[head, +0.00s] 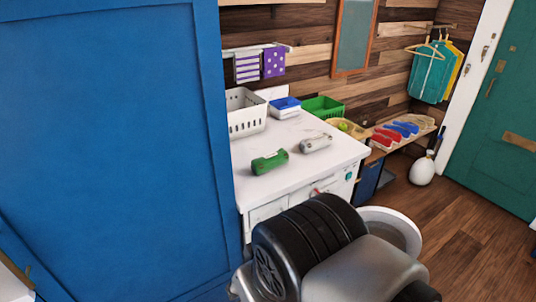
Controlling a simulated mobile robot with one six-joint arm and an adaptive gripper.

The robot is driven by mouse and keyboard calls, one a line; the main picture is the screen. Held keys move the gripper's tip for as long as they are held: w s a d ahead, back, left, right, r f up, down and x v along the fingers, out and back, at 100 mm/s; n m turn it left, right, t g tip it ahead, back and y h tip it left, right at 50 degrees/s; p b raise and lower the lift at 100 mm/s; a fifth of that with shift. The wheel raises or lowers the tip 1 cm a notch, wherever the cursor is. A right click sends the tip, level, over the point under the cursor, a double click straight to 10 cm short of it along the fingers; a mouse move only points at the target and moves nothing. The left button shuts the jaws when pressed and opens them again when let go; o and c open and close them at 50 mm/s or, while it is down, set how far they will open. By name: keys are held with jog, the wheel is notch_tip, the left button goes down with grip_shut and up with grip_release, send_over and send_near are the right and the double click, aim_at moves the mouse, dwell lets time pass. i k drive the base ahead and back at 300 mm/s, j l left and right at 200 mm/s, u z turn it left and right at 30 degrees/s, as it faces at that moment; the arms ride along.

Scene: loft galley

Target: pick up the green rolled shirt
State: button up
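The green rolled shirt (270,161) lies on the white counter top (266,184), near its left front part. It is a short roll, and nothing covers it in the head view. A light grey roll (315,143) of similar shape lies behind it and to the right, apart from it. My arm fills the bottom middle of the view, in front of the counter. My gripper's fingers do not show.
A white basket (246,116), a blue bin (284,105) and a green basket (323,108) stand along the counter's back. A tall blue panel (110,140) blocks the left side. Clear wooden floor (450,235) lies at right, before the green door (505,120).

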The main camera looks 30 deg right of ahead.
aim_at(264, 163)
jog(key=i+l+z, duration=0.4)
jog(key=i, duration=0.45)
jog(key=i+l+z, duration=0.2)
jog(key=i, duration=0.25)
jog(key=l, duration=0.1)
